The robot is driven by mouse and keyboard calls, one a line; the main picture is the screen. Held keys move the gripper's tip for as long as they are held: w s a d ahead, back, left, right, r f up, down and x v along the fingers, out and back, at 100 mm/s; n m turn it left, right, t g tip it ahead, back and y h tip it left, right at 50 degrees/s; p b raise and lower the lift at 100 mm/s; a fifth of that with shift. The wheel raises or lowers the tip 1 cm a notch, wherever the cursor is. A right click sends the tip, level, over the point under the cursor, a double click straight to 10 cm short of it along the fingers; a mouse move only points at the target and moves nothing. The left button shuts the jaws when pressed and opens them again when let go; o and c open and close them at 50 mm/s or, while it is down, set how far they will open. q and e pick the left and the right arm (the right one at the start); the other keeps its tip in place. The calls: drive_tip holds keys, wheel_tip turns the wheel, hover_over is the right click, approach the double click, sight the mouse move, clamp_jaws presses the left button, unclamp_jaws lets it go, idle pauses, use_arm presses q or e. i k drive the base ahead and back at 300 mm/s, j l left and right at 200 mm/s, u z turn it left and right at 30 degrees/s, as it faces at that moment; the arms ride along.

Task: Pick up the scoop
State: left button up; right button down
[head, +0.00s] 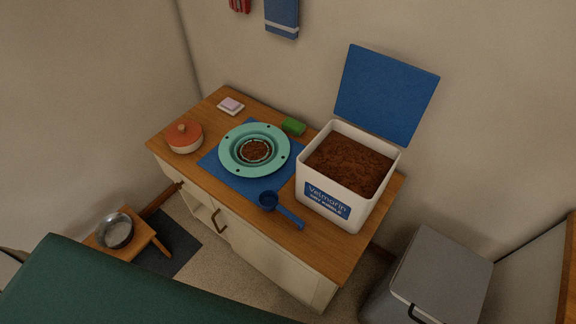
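The blue scoop (280,209) lies on the wooden top of the cabinet (225,206), near its front edge. Its round cup is at the left, by the front edge of the blue mat (210,160), and its handle points right and toward the front. The scoop is just left of and in front of a white bin (337,205) of brown kibble (350,160), whose blue lid (386,95) stands open. Neither of my grippers is in view.
A teal bowl (228,150) with some kibble sits on the mat. A lidded pot (184,137), a green sponge (293,127) and a small dish (231,106) stand nearby. A metal bowl on a stool (147,231), a grey bin (440,275) and a green surface (120,290) surround the cabinet.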

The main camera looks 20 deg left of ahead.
sight(268, 199)
drive_tip(key=j+z, duration=0.8)
drive_tip(key=j, duration=0.2)
drive_tip(key=k+j+z, duration=0.15)
drive_tip(key=j+z, duration=0.25)
drive_tip(key=j, duration=0.1)
